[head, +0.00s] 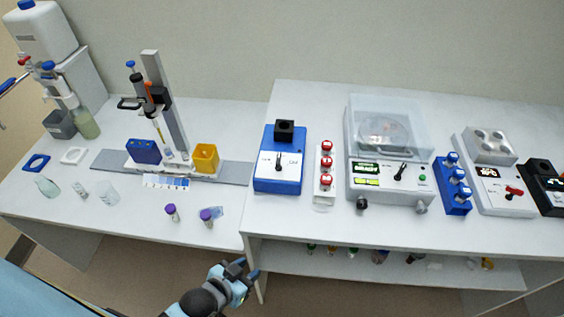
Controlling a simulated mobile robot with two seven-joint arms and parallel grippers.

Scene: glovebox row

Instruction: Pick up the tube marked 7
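No number 7 is readable on any tube from here. Two small tubes with purple caps stand near the front of the left bench: one purple-capped tube (171,211) and, to its right, another purple-capped tube (206,216). Several red-capped tubes stand in a white rack (323,201) on the right bench. Several tubes with blue and white caps stand in a blue rack (456,202) farther right. My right gripper is not in view.
A blue device (280,175), a clear-lidded machine (390,190) and a white heater block (492,195) stand on the right bench. A pipette stand (165,100) and glassware (107,193) stand on the left bench. A lower shelf (340,266) holds small items.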

